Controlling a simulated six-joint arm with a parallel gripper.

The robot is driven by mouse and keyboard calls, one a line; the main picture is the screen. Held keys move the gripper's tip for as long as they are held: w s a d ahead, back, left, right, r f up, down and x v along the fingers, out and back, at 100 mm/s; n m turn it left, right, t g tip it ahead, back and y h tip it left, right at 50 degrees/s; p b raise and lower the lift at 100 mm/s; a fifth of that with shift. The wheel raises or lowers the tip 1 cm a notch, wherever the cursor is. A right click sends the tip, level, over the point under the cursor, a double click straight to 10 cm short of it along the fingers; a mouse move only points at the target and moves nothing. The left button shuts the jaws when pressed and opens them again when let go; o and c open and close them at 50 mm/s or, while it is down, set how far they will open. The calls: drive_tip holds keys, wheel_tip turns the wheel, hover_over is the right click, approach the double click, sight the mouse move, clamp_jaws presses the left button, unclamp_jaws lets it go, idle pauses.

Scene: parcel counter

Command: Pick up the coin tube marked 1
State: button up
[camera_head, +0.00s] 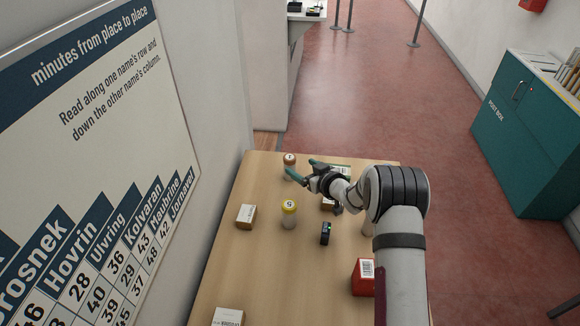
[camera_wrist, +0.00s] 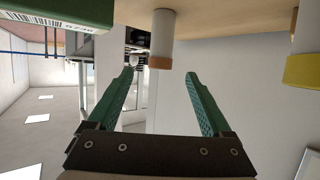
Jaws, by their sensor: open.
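The coin tube marked 1 (camera_head: 289,159) stands upright near the table's far left edge, with an orange-brown cap. In the wrist view, which looks upside down, this tube (camera_wrist: 161,40) hangs from the tabletop with its cap in line with the gap between my fingers. My gripper (camera_head: 300,168) is open and empty, its green fingers pointing towards the tube. In the wrist view the fingertips (camera_wrist: 161,73) lie either side of the cap's line. How far they are from the tube is hard to tell.
A yellow-capped tube marked 5 (camera_head: 289,208) stands nearer on the table (camera_head: 268,268); its yellow cap (camera_wrist: 303,72) shows at the wrist view's right. A small carton (camera_head: 246,216), a black device (camera_head: 326,233) and a red box (camera_head: 362,277) stand around. A green box (camera_wrist: 60,14) is close by.

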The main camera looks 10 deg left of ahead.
sight(293, 163)
drive_tip(key=x, duration=0.6)
drive_tip(key=shift+f, duration=0.1)
clamp_jaws()
